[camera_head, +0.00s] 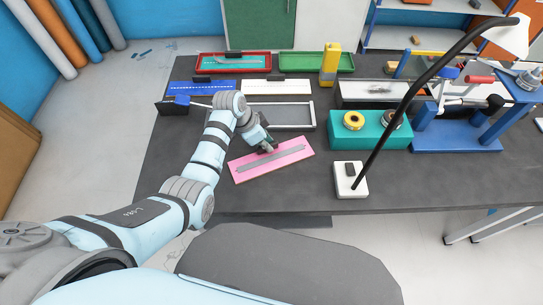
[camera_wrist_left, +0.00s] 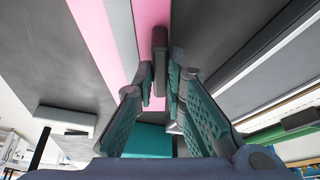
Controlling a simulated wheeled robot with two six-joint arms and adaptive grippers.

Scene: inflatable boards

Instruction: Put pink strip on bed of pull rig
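The pink strip (camera_head: 244,172) lies flat near the table's front edge, slightly angled, with a grey band along its middle. It also shows in the left wrist view (camera_wrist_left: 95,30). A dark block (camera_wrist_left: 160,45) stands at its far edge. My left gripper (camera_head: 268,147) is at this block; in the left wrist view its green-padded fingers (camera_wrist_left: 161,72) are on either side of it. A little pink shows between them, so the fingers look open; contact is unclear. My right gripper is not in view.
A teal holder (camera_head: 370,141) with round rolls and a lamp base (camera_head: 350,180) stand between strip and blue frame; the lamp's black arm (camera_head: 412,95) rises over them.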

